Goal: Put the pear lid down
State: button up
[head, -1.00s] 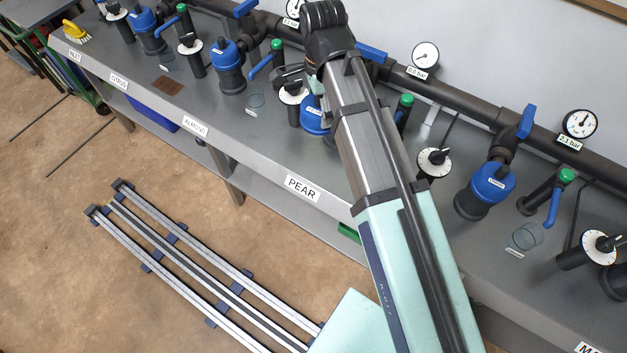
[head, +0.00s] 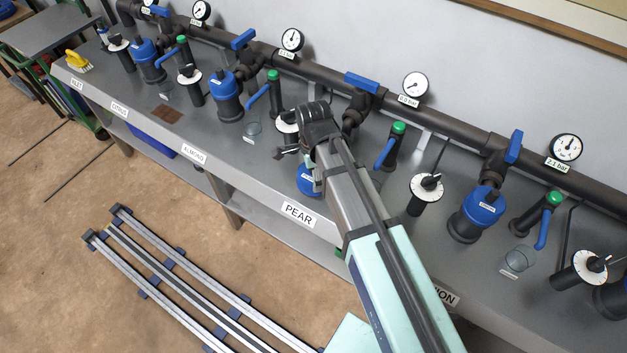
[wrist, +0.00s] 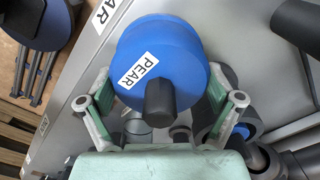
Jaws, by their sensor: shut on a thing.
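The pear lid (wrist: 185,50) is a round blue cap with a white PEAR label and a dark knob. It fills the upper middle of the wrist view, between the two fingers of my gripper (wrist: 160,88), which is shut on it. In the head view the lid (head: 308,181) is a blue patch below my gripper (head: 296,153), near the bench's front edge above the PEAR sign. My arm hides part of it there. I cannot tell whether its underside touches the bench. A dark round body (wrist: 245,115) shows behind the right finger in the wrist view.
The grey bench (head: 255,185) has bare surface left of the lid. A clear cup (head: 252,130), a white dial (head: 287,121) and a green-capped post (head: 392,147) stand nearby. A dark pipe (head: 440,115) with blue valve handles and gauges runs along the back.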

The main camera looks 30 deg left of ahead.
jog(key=shift+f+p, duration=0.35)
jog(key=shift+f, duration=2.05)
jog(key=shift+f, duration=0.1)
jog(key=o, duration=0.8)
jog(key=shift+o, duration=0.2)
notch_tip(320, 180, up, 12)
jog(key=shift+r+b, duration=0.1)
jog(key=shift+b, duration=1.15)
notch_tip(320, 180, down, 12)
jog(key=shift+f+p, duration=0.15)
jog(key=shift+p, duration=1.05)
